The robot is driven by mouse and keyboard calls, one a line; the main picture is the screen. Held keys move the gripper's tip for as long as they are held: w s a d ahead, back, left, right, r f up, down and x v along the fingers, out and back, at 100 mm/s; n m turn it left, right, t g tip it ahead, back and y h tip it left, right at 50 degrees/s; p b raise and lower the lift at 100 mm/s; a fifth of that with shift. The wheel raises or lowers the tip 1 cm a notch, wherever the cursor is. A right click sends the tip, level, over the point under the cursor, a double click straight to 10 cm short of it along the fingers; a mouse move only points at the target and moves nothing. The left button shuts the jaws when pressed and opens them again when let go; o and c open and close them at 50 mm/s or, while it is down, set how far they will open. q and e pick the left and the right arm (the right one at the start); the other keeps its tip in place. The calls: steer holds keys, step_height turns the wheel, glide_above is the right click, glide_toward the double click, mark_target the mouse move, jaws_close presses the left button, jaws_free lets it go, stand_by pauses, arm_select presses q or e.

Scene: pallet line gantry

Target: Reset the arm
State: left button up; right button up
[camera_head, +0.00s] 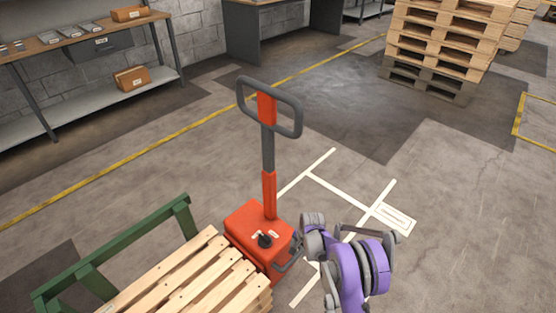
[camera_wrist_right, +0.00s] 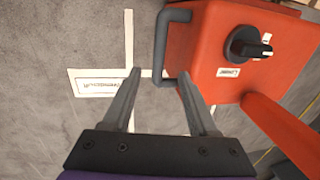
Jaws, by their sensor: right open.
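My right arm (camera_head: 352,270), purple and grey, reaches in from the bottom of the head view, beside the red housing (camera_head: 258,232) of a pallet jack. In the right wrist view my right gripper (camera_wrist_right: 159,78) is open, its two grey fingers apart. The dark bar handle (camera_wrist_right: 161,48) on the side of the red housing shows ahead of the fingers, its lower end appearing between the tips. I cannot tell whether they touch. A black rotary knob (camera_wrist_right: 246,45) sits on the housing. My left gripper is not in view.
The jack's tall tiller (camera_head: 268,145) rises with a looped grip. A wooden pallet (camera_head: 195,280) with a green frame (camera_head: 115,250) lies at lower left. A workbench (camera_head: 85,38) and stacked pallets (camera_head: 440,45) stand behind. Floor with white markings (camera_head: 340,188) is clear at right.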

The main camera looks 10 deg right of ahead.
steer(key=s+r+n, duration=0.2)
steer(key=s+r, duration=0.2)
steer(key=r, duration=0.5)
steer(key=s+r+n+t, duration=0.1)
steer(key=s+r, duration=0.3)
steer(key=r, duration=0.4)
steer(key=s+r+n, duration=0.2)
steer(key=s+r, duration=0.3)
steer(key=r, duration=0.4)
steer(key=s+r+n+t+h, duration=0.1)
steer(key=s+r+n, duration=0.15)
steer(key=s, duration=0.85)
steer(key=s+r+n+t, duration=0.1)
steer(key=s+r+n, duration=0.15)
steer(key=s, duration=0.75)
arm_select(q)
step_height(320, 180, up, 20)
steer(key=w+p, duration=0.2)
steer(key=p, duration=1.5)
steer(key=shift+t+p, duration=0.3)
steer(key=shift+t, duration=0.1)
arm_select(e)
step_height(320, 180, up, 19)
steer(key=w, duration=0.1)
steer(key=shift+t, duration=0.3)
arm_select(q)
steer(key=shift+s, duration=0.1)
